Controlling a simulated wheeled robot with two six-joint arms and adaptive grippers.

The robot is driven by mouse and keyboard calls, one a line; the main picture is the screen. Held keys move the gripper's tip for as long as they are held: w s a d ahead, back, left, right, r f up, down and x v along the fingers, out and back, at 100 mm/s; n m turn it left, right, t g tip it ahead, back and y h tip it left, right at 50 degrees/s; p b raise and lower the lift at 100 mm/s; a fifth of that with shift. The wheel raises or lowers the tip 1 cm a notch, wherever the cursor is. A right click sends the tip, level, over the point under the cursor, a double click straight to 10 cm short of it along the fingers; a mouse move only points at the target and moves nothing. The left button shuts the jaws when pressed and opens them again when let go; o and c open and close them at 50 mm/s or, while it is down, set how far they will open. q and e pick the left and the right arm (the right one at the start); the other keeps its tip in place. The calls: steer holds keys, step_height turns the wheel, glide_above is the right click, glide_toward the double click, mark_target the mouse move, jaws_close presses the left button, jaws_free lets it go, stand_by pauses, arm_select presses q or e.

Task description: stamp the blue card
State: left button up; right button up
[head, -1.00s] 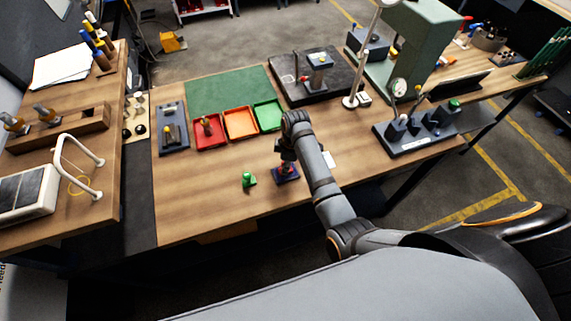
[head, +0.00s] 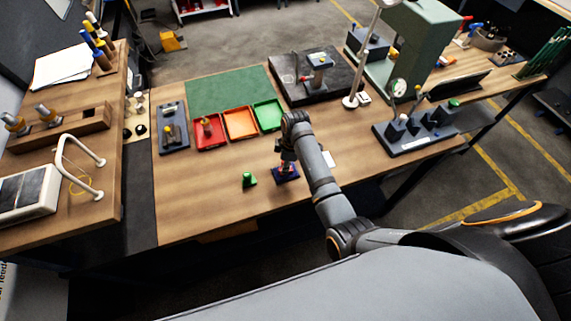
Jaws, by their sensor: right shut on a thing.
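The blue card (head: 293,178) is a small dark blue square lying on the wooden table, right of a small green piece. My right gripper (head: 287,162) is directly above it, pointing down. It is shut on a small stamp (head: 286,170) with some red on it, mostly hidden by the gripper. The stamp's foot is at or just over the card; I cannot tell if they touch. My left gripper is not in view.
The green piece (head: 249,180) stands left of the card. Red (head: 211,143), orange (head: 240,136) and green (head: 268,126) trays lie behind. A white card (head: 328,159) lies right of my arm. The table's front left is clear.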

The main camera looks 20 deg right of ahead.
steer(key=shift+r, duration=3.5)
